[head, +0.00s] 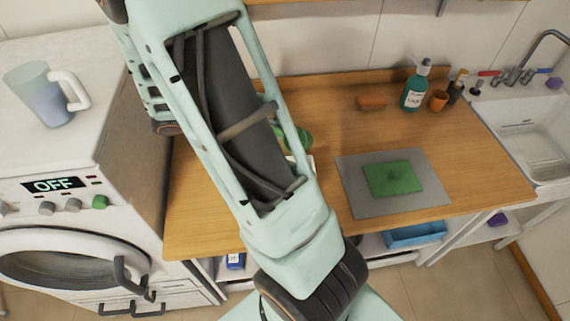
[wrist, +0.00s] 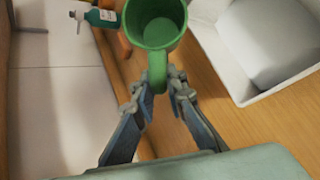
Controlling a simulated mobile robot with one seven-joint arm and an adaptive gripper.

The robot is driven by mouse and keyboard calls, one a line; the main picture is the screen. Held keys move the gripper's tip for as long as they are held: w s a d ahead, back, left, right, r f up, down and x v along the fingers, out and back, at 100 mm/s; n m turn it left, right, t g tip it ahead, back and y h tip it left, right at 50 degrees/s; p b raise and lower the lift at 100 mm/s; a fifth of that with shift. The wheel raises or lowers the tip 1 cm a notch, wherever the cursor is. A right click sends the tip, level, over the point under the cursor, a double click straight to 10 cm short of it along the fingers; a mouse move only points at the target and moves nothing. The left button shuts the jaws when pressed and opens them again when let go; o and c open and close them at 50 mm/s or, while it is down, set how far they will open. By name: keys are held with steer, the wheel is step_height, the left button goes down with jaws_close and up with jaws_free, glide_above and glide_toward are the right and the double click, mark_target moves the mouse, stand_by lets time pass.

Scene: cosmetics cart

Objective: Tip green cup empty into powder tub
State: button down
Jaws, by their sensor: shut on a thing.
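The green cup (wrist: 152,38) is at the top middle of the wrist view, its open mouth facing the camera; I see no contents clearly. My gripper (wrist: 158,88) is shut on the cup's handle. In the head view, a bit of green, likely the cup (head: 299,138), shows past my arm, which hides my gripper. A white open container, likely the powder tub (wrist: 292,82), stands right of the cup in the wrist view, apart from it in the picture. Its inside looks pale; I cannot tell the powder.
A teal pump bottle (head: 412,92), an orange cup (head: 438,101) and a brown block (head: 371,102) stand at the back of the wooden counter (head: 330,115). A green pad (head: 392,178) lies on a grey mat (head: 352,195). A jug (head: 42,95) stands on the washer.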

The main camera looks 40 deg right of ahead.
steer(key=shift+w+d+r+y, duration=0.1)
steer(key=shift+d+r+y, duration=0.3)
steer(key=shift+y, duration=0.5)
steer(key=w+d+f+n+g+y, duration=0.1)
steer(key=d+f+n+g+y, duration=0.1)
steer(key=d+f+y, duration=0.2)
steer(key=shift+w+d+f+y, duration=0.35)
steer(key=shift+w+f+y, duration=0.05)
steer(key=shift+f+y, duration=0.95)
